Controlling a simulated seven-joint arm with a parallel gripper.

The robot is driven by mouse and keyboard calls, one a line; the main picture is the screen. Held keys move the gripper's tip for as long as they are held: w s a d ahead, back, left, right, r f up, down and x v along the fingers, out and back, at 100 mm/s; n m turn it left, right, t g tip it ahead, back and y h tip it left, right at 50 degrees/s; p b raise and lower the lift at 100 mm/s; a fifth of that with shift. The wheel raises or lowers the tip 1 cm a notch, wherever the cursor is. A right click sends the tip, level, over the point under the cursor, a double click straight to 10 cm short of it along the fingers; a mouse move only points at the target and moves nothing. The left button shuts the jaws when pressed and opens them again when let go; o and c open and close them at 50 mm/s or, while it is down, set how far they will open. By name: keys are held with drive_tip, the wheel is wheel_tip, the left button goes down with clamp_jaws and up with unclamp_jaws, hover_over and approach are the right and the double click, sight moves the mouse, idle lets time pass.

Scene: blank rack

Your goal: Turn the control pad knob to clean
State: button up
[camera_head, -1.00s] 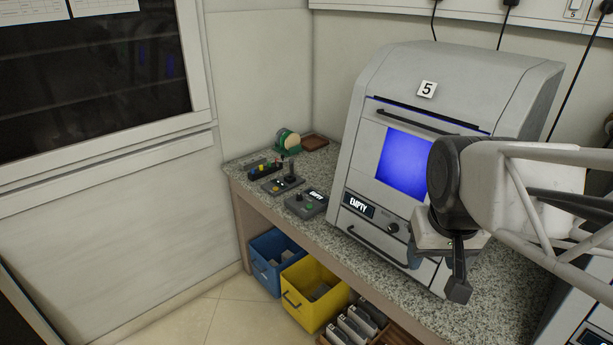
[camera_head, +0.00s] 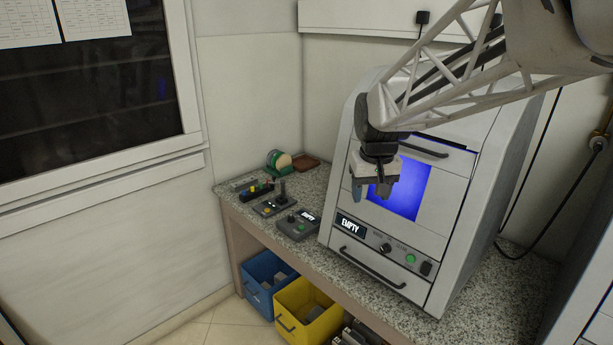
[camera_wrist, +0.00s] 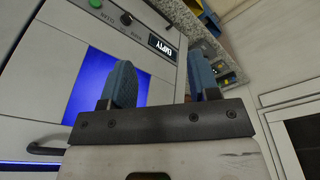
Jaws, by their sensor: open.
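My gripper (camera_head: 374,190) is open and empty, in front of the machine's blue window, above and right of the control pad. Its blue fingers (camera_wrist: 162,82) stand apart in the wrist view.
Beside the control pad are a joystick box (camera_head: 275,205), a box with coloured knobs (camera_head: 256,192) and a green spool (camera_head: 278,160). A door handle (camera_head: 420,145) and a lower handle (camera_head: 372,268) stick out of the machine. Blue (camera_head: 249,279) and yellow (camera_head: 318,328) bins stand below the counter.

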drive_tip(key=w+a+f, duration=0.2)
drive_tip(key=w, duration=0.4)
drive_tip(key=w+a+f, duration=0.1)
drive_tip(key=w+a, duration=0.2)
drive_tip(key=w, duration=0.3)
drive_tip(key=n+g, duration=0.2)
drive_tip(key=n, duration=0.1)
hover_over(291, 216)
wheel_tip(291, 216, down, 23)
drive_tip(key=shift+s+d+r, duration=0.15)
drive_tip(key=shift+w+f, duration=0.2)
drive_tip(key=shift+f, duration=0.05)
drive_tip(key=shift+f, duration=0.15)
drive_tip(key=shift+f, duration=3.8)
drive_tip(key=c, duration=0.9)
